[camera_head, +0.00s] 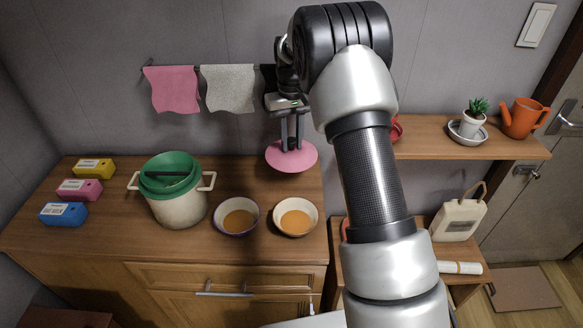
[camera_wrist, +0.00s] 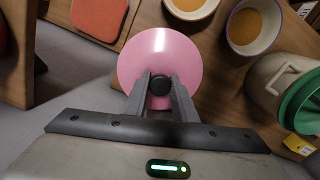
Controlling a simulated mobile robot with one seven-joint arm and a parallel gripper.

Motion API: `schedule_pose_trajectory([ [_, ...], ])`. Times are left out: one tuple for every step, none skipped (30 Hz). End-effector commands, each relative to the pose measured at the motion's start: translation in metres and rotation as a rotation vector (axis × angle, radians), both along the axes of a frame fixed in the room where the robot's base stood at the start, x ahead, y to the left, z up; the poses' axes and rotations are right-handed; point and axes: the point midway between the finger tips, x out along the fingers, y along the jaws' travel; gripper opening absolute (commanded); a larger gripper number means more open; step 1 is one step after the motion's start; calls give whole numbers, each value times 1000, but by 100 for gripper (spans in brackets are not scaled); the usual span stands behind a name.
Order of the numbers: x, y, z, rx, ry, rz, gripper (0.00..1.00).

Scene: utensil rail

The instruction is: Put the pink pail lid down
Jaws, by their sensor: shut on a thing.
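The pink pail lid (camera_head: 284,158) is a round disc with a dark knob in its middle. My gripper (camera_head: 292,143) points down and is shut on the lid's knob. In the head view the lid shows over the back right part of the wooden counter (camera_head: 260,176); I cannot tell how high it is above the top. In the wrist view the lid (camera_wrist: 160,50) fills the upper middle, and my gripper's two fingers (camera_wrist: 160,88) close on the knob from both sides.
A cream pail (camera_head: 180,208) with a green top stands on the counter. Two bowls with orange contents, one purple-rimmed (camera_head: 238,231) and one cream (camera_head: 296,233), stand near the front. Yellow, pink and blue boxes (camera_head: 80,190) sit at left. Cloths (camera_head: 228,88) hang from the rail behind.

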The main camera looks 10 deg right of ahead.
Motion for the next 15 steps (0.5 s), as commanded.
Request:
schedule_pose_trajectory([
  [3, -1, -8, 0, 3, 0, 1],
  [1, 0, -15, 0, 5, 0, 1],
  [1, 0, -22, 0, 3, 0, 1],
  [1, 0, -27, 1, 4, 0, 1],
  [1, 0, -32, 1, 4, 0, 1],
  [1, 0, -40, 1, 4, 0, 1],
  [1, 0, -44, 1, 3, 0, 1],
  [1, 0, -49, 1, 2, 0, 1],
  [1, 0, -54, 1, 2, 0, 1],
  [1, 0, -58, 1, 2, 0, 1],
  [1, 0, -61, 1, 2, 0, 1],
  [2, 0, -64, 1, 0, 0, 1],
  [2, 0, -65, 1, -1, 0, 1],
  [2, 0, -67, 1, -1, 0, 1],
  [2, 0, -68, 1, -1, 0, 1],
])
